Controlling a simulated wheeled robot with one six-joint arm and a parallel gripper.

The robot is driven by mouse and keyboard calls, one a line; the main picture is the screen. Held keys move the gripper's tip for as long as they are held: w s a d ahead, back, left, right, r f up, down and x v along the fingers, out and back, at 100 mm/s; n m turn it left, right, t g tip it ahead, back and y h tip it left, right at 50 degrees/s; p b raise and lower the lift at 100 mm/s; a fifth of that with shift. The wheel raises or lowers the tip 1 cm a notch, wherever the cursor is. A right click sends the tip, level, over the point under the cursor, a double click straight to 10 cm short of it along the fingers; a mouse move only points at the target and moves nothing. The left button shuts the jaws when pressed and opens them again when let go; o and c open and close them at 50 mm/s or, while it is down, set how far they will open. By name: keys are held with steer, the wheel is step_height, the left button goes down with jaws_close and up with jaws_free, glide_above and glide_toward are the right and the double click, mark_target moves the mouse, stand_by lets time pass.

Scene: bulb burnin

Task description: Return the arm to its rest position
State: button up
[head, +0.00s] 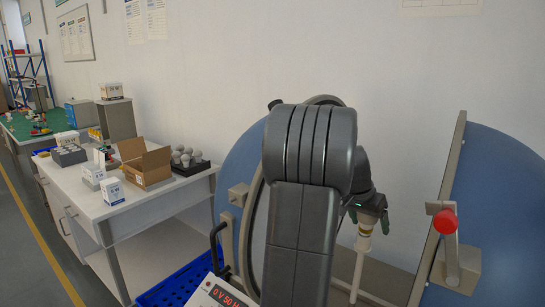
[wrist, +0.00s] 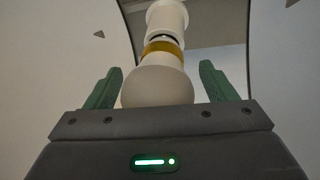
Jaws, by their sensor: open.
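A round white bulb (wrist: 158,87) shows in the wrist view, with a gold-coloured band between it and the white post (wrist: 167,18) beyond. My gripper (wrist: 160,78) is open, with one green finger on each side of the bulb and a visible gap at each side. In the head view my gripper (head: 370,218) points down over the top of the pale post (head: 358,272), inside the opened round chamber. My own arm and the fingers hide most of the bulb there.
The blue chamber's left half (head: 238,165) and right half (head: 500,190) stand close on both sides of my arm. A red knob (head: 445,221) sticks out at right. A white bench (head: 150,205) at left carries an open carton (head: 146,163), a bulb tray (head: 190,168) and small boxes.

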steer(key=m+g, duration=0.1)
steer(key=m, duration=0.2)
steer(key=shift+s+m, duration=0.15)
steer(key=shift+m, duration=0.15)
steer(key=m+g+p, duration=0.1)
steer(key=m+g, duration=0.1)
steer(key=m, duration=0.1)
steer(key=shift+s+r, duration=0.1)
steer(key=shift+s, duration=0.05)
steer(key=m, duration=0.1)
steer(key=m+g+p, duration=0.1)
steer(key=m, duration=0.1)
steer(key=shift+s+m+p, duration=0.2)
steer(key=shift+m+p, duration=0.1)
steer(key=shift+s+m+g+y+p, duration=0.15)
steer(key=shift+m+g+y+p, duration=0.5)
steer(key=shift+m, duration=1.05)
steer(key=shift+h, duration=0.25)
